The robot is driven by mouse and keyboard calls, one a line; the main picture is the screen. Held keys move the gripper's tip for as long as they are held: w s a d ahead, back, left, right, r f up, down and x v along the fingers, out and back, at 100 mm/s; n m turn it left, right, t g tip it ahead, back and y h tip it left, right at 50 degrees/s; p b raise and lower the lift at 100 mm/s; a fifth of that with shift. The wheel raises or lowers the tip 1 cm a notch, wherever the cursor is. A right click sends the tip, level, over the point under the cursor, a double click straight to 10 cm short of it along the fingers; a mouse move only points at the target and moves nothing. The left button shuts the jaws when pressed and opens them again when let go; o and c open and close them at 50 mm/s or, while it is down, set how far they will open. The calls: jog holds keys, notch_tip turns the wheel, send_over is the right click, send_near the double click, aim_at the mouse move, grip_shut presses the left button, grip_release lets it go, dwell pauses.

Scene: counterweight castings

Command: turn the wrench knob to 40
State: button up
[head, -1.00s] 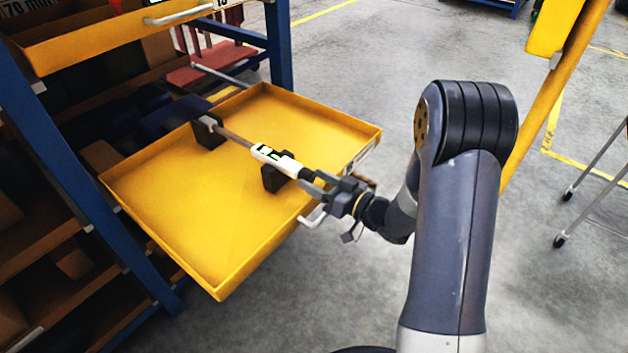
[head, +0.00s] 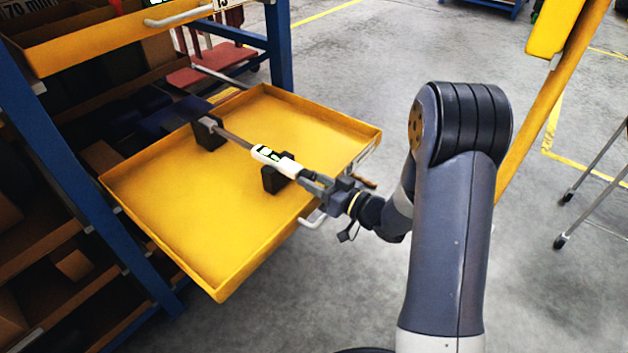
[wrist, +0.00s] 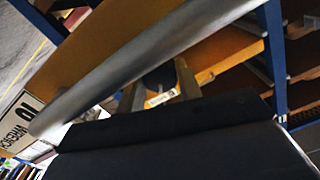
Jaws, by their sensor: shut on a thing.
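The wrench (head: 236,139) is a long grey bar with a white section (head: 272,157) bearing a green and black display. It lies across two black blocks (head: 208,134) in a pulled-out yellow drawer (head: 200,215). My gripper (head: 318,183) is at the wrench's near end, over the drawer's front edge, and is shut on the knob there. The gripper mostly hides the knob in the head view. In the wrist view, a dark round end with a pale marked band (wrist: 160,98) shows beyond my dark gripper parts. I cannot read its setting.
The drawer's grey handle (head: 312,220) sticks out below my gripper; in the wrist view this bar crosses close by, beside a label (wrist: 22,118). Blue rack posts (head: 280,50) and another yellow drawer (head: 120,40) stand behind. The floor on the right is mostly clear.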

jog(key=shift+f+n+b, duration=0.1)
jog(key=shift+n+b, duration=0.2)
jog(key=shift+b, duration=0.05)
jog(key=n+b, duration=0.2)
jog(key=shift+f+b, duration=0.1)
jog(key=shift+b, duration=0.25)
jog(key=shift+n+b, duration=1.45)
jog(key=shift+n, duration=0.35)
jog(key=shift+r, duration=0.2)
jog(key=o, duration=1)
jog(key=shift+c, duration=0.2)
jog(key=p+v, duration=0.1)
jog(key=v, duration=0.9)
jog(key=shift+s+d+p, duration=0.25)
jog(key=shift+d+p, duration=0.05)
jog(key=shift+p, duration=0.1)
